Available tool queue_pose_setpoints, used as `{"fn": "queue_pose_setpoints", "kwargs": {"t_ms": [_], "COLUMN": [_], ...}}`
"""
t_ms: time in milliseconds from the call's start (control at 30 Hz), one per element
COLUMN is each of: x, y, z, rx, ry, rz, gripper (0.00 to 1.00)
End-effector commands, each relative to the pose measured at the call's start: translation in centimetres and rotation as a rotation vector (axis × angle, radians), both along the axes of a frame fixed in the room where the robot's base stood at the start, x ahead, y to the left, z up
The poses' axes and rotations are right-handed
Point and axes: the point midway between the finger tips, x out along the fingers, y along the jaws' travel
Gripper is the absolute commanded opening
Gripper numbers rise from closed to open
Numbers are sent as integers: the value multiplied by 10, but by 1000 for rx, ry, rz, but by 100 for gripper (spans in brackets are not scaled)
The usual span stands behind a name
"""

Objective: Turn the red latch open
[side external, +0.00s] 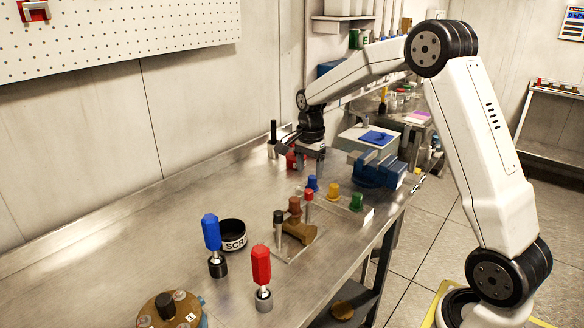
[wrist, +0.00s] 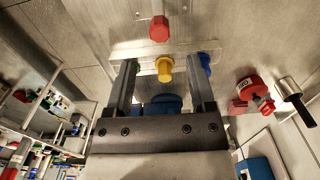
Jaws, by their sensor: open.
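My gripper (side external: 318,168) is open above the far part of the steel bench, near the panel of coloured knobs. In the wrist view its fingers (wrist: 163,78) are apart, with nothing held. A yellow knob (wrist: 165,68) shows between and beyond them. A red knob (wrist: 159,28) is past the fingertips; it appears as a small red-topped post (side external: 308,195) in the side view. A red fitting with a label (wrist: 250,90) lies right of the fingers, and shows partly hidden beside my gripper (side external: 292,160). A tall red handle (side external: 261,265) stands nearer the front. I cannot tell which is the latch.
Blue (side external: 312,183), yellow (side external: 333,190) and green (side external: 356,202) knobs stand close together. A blue vise (side external: 378,170) is right of my gripper. A blue handle (side external: 211,232) and black bowl (side external: 232,233) are nearer the front. The bench's left middle is clear.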

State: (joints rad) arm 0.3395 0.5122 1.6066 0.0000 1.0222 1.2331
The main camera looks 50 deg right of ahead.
Motion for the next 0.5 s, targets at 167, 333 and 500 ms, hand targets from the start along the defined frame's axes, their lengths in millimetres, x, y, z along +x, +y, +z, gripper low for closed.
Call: {"fn": "queue_pose_setpoints", "kwargs": {"t_ms": [167, 333, 500], "x": [-1, -1, -1], "y": [1, 0, 1], "z": [-19, -40, -59], "rx": [2, 1, 2], "ry": [5, 3, 3], "rz": [1, 2, 2], "gripper": [71, 71, 71]}}
